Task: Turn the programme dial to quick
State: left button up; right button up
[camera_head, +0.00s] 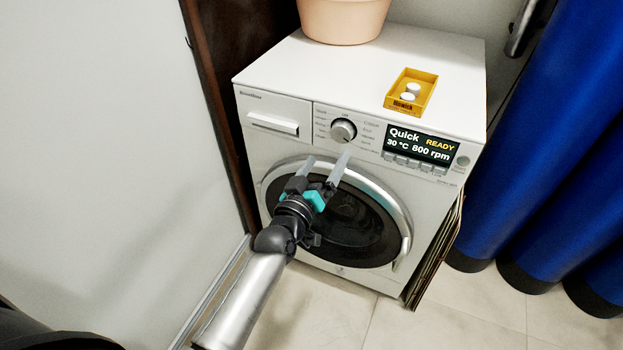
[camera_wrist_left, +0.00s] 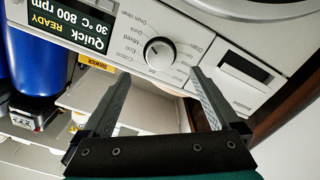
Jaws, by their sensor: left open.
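The display (camera_head: 419,146) reads "Quick", "READY", "30 °C 800 rpm". My left gripper (camera_head: 328,156) is open and empty, its two fingers apart, in front of the panel just below the dial in the head view. In the left wrist view the dial lies beyond the gap between the fingertips (camera_wrist_left: 160,80), with no visible contact. My right gripper is not in view.
The washing machine (camera_head: 300,65) has a round door (camera_head: 350,225) behind my left gripper and a drawer (camera_head: 273,124) left of the dial. A yellow tray (camera_head: 427,93) with white tablets and a pot (camera_head: 343,18) stand on top. A blue curtain (camera_head: 545,140) hangs at right.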

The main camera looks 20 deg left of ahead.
pick_arm(q)
jog(key=s+p, duration=0.1)
jog(key=s, duration=0.5)
jog(key=shift+s+a+p, duration=0.15)
jog(key=shift+s+p, duration=0.15)
jog(key=shift+s, duration=0.05)
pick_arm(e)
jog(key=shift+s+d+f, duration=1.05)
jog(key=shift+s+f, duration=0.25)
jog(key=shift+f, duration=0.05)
